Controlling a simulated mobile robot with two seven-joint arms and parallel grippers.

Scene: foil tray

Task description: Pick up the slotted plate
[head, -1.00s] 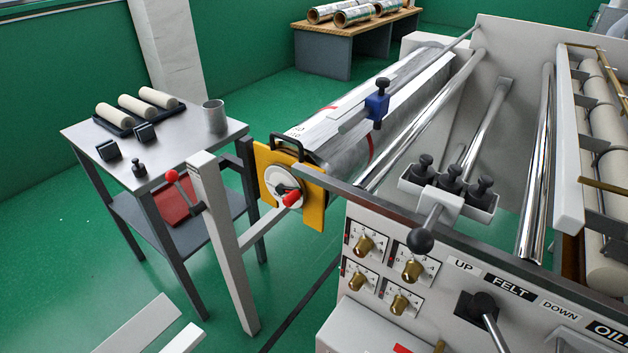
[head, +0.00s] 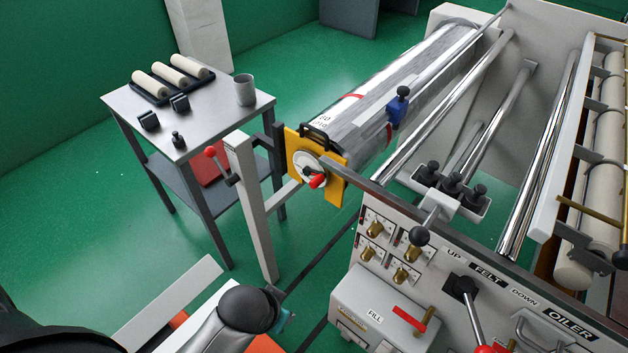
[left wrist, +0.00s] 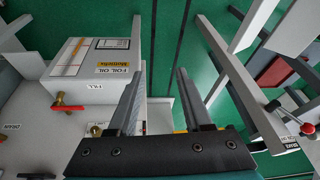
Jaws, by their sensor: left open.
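I cannot single out a slotted plate with certainty. A yellow plate (head: 335,188) with a round dial, red knob and black handle is upright at the near end of the foil roll (head: 425,62). Two small black holders (head: 180,102) stand on the side table; whether they are slotted is too small to tell. My left gripper (left wrist: 160,75) is open in the left wrist view, with nothing between its fingers and green floor beyond. In the head view my left arm comes in at the bottom, below the yellow plate and apart from it. My right gripper is not in view.
The metal side table (head: 205,125) holds a tray of rolls (head: 172,78), a grey cup (head: 245,90) and a small black knob piece (head: 178,139). A grey post (head: 255,215) stands between table and machine. The white FILL box (head: 375,305) juts out at lower right.

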